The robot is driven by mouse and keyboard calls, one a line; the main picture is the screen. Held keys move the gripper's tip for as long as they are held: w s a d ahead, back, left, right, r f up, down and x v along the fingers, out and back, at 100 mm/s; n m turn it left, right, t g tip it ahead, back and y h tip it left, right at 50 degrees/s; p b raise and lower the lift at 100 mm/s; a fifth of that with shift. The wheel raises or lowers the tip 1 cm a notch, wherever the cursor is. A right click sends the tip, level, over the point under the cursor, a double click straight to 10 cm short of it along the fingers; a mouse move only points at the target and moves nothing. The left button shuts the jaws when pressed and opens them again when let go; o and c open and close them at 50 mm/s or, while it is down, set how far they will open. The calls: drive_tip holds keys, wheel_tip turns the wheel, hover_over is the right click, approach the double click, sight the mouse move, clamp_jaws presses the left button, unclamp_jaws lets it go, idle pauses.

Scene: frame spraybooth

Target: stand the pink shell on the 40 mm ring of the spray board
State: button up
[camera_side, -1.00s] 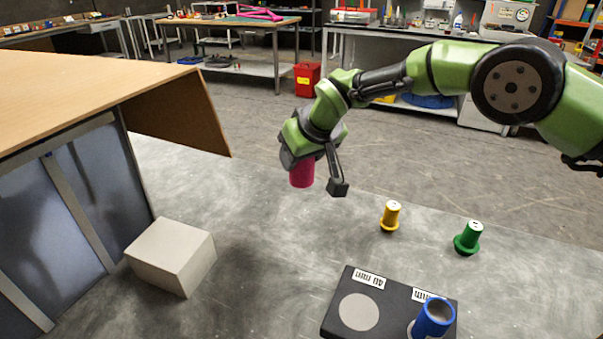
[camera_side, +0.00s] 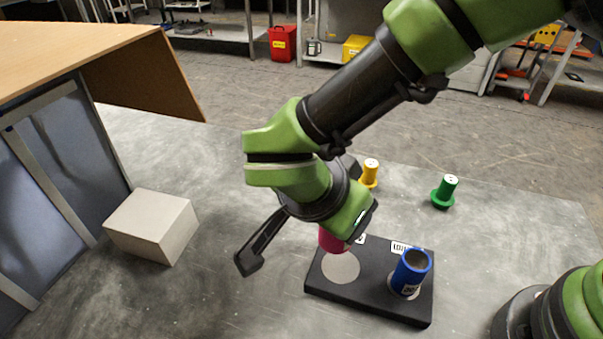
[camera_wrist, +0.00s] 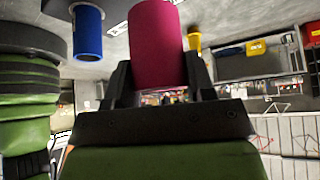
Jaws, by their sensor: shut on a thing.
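The pink shell (camera_side: 333,240) is held in my gripper (camera_side: 340,222), which is shut on it, above the black spray board (camera_side: 345,293). In the wrist view the pink shell (camera_wrist: 157,45) sits between the two dark jaws of my gripper (camera_wrist: 160,75). Under it on the board is a bare light grey disc (camera_side: 341,267); I cannot tell whether the shell touches it. A blue shell (camera_side: 411,272) stands upright on the board's right spot, and it also shows in the wrist view (camera_wrist: 88,32). The label by the grey disc is mostly hidden by my gripper.
A yellow flanged plug (camera_side: 370,172) and a green one (camera_side: 445,191) stand on the grey table behind the board. A pale block (camera_side: 152,226) lies at the left, near a wooden-topped cabinet (camera_side: 75,60). The table between block and board is clear.

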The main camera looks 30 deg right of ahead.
drive_tip(key=shift+s+d+r+m, duration=0.25)
drive_tip(key=shift+s+d+m, duration=0.05)
drive_tip(key=shift+s+m, duration=0.35)
drive_tip(key=shift+f, duration=2)
drive_tip(key=shift+f, duration=0.9)
drive_tip(key=o, duration=1)
